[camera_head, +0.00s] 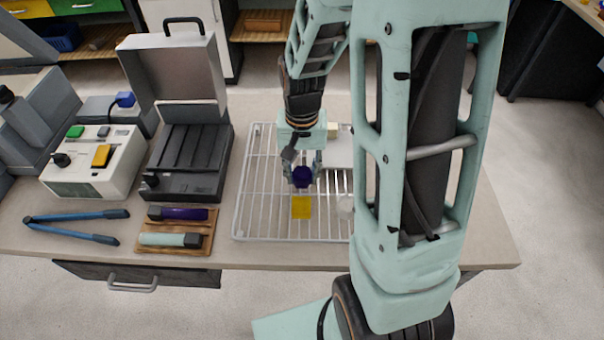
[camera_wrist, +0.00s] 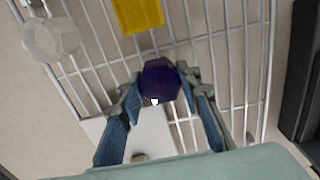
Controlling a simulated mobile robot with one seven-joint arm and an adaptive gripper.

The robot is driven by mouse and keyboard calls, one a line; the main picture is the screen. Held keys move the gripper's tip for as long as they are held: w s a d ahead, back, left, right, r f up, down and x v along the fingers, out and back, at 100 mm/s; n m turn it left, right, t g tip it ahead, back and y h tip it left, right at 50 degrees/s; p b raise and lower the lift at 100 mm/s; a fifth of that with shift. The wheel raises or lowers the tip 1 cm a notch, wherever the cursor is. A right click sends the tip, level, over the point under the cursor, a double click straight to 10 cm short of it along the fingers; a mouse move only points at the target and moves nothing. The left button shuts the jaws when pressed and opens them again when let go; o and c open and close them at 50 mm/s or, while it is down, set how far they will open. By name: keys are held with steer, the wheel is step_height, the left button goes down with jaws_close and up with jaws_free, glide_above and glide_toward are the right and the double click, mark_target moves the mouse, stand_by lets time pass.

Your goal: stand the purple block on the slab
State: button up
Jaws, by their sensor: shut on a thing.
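The purple block (camera_head: 303,176) is a dark, many-sided piece. My gripper (camera_head: 302,181) is shut on it, above the wire rack; in the wrist view the purple block (camera_wrist: 159,80) sits between the two blue fingers (camera_wrist: 163,90). I cannot tell its exact height above the wires. A pale slab (camera_head: 340,154) lies on the rack, to the right of and behind the block, partly hidden by my arm. In the wrist view the slab (camera_wrist: 155,134) shows below the block, between the fingers.
The wire rack (camera_head: 243,207) also bears a yellow block (camera_head: 302,208) and a whitish translucent piece (camera_head: 345,208). A small beige block (camera_head: 333,130) stands by the slab's far end. An open black case (camera_head: 185,160) and a wooden tray (camera_head: 175,248) are at left.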

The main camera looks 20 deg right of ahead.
steer(key=shift+f, duration=0.15)
steer(key=o, duration=1.2)
steer(key=shift+o, duration=0.2)
